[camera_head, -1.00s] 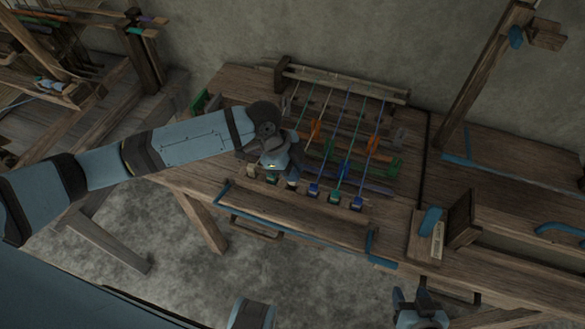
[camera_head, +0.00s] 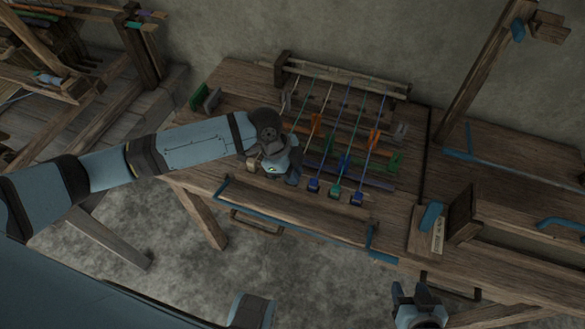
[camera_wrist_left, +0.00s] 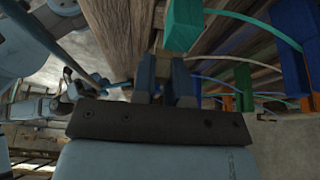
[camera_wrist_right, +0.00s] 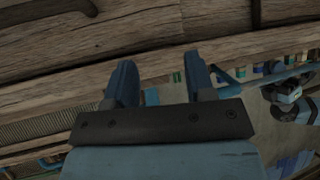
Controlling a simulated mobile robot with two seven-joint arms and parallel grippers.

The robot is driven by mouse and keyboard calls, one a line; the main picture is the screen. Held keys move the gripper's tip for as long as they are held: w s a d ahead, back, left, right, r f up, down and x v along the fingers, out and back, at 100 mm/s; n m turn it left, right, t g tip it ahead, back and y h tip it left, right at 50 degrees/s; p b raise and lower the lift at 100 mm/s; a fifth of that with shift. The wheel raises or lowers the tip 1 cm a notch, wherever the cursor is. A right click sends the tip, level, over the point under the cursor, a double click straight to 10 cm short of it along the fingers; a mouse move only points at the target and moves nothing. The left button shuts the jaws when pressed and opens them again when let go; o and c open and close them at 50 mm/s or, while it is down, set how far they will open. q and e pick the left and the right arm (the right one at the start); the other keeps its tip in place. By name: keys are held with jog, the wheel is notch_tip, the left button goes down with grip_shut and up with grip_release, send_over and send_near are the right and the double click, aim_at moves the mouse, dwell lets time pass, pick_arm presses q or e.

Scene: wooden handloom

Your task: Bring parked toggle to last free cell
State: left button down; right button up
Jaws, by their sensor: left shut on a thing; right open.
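My left gripper (camera_head: 282,172) is low over the front left of the row of toggles on the wooden table. Its fingers (camera_wrist_left: 165,78) are shut on a small toggle, mostly hidden between them in the left wrist view. A tan toggle (camera_head: 252,165) shows just left of the gripper. A blue toggle (camera_head: 314,186), a green toggle (camera_head: 335,190) and another blue toggle (camera_head: 357,198) stand to its right at the ends of cords. The left hand covers the cells beneath it. My right gripper (camera_wrist_right: 165,85) is open and empty, near the table's front edge.
Cords run back from the toggles to a wooden bar (camera_head: 345,80), past orange and green pieces. A blue rail (camera_head: 285,220) edges the table front. A wooden block with a label (camera_head: 437,232) and an upright panel (camera_head: 464,215) stand at right.

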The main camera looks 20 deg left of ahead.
pick_arm(q)
jog(key=shift+f, duration=0.1)
jog(key=c, duration=1.1)
grip_release()
jog(key=v, duration=1.4)
jog(key=shift+d, duration=0.1)
